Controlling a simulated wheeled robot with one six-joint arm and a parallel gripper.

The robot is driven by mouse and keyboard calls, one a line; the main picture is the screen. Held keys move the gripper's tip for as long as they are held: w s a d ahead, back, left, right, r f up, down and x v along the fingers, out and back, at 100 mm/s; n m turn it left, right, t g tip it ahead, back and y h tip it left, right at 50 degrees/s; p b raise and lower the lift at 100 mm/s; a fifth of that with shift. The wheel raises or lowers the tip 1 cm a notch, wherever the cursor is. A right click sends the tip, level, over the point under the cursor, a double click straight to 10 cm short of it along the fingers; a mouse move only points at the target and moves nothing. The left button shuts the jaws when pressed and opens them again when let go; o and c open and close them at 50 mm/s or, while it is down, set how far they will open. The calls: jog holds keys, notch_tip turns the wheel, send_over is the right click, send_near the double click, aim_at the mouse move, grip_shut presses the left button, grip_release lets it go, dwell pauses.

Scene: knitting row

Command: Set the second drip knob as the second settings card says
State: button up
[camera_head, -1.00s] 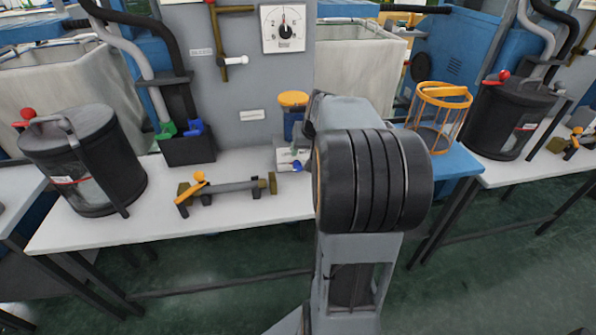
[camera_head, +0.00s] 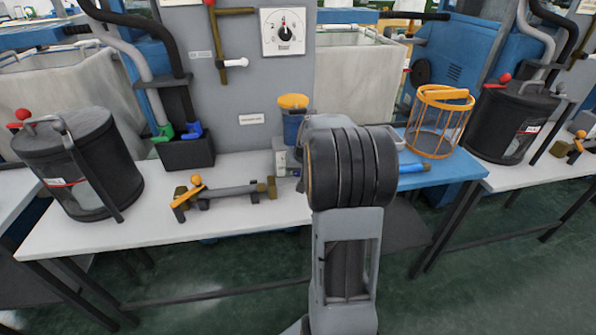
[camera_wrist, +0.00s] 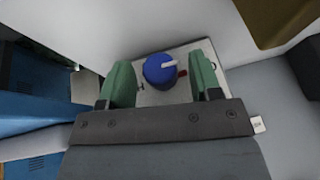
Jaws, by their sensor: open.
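The blue drip knob (camera_wrist: 158,70) shows in the wrist view, on a pale plate (camera_wrist: 180,92) with dark marks. My gripper (camera_wrist: 160,60) is open, with one green finger on each side of the knob and a gap on both sides. In the head view the gripper and knob are hidden behind my arm; part of the pale drip box (camera_head: 281,160) shows. A small white card (camera_wrist: 258,124) in the wrist view is unreadable.
An orange-topped blue cup (camera_head: 292,108) stands behind the box. An orange-handled valve piece (camera_head: 225,192) lies left on the white table (camera_head: 130,225). A black canister (camera_head: 80,165) stands farther left. An orange wire basket (camera_head: 438,125) stands right. A dial plate (camera_head: 285,32) hangs above.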

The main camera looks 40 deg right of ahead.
jog(key=shift+c, duration=0.2)
jog(key=c, duration=0.9)
jog(key=shift+b, duration=0.3)
jog(key=y+b, duration=0.1)
jog(key=t+y+b, duration=0.1)
jog(key=m+y+b, duration=0.1)
jog(key=shift+d+f+t+b, duration=0.25)
jog(key=shift+f+t+b, duration=0.05)
jog(key=shift+t+b, duration=0.1)
jog(key=t+y+b, duration=0.1)
jog(key=y, duration=0.1)
jog(key=m+t+y+b, duration=0.1)
jog(key=y+b, duration=0.1)
jog(key=shift+s+d+t+y, duration=0.1)
jog(key=shift+s+t+y, duration=0.05)
jog(key=shift+t+y, duration=0.15)
jog(key=o, duration=0.9)
jog(key=shift+o, duration=0.2)
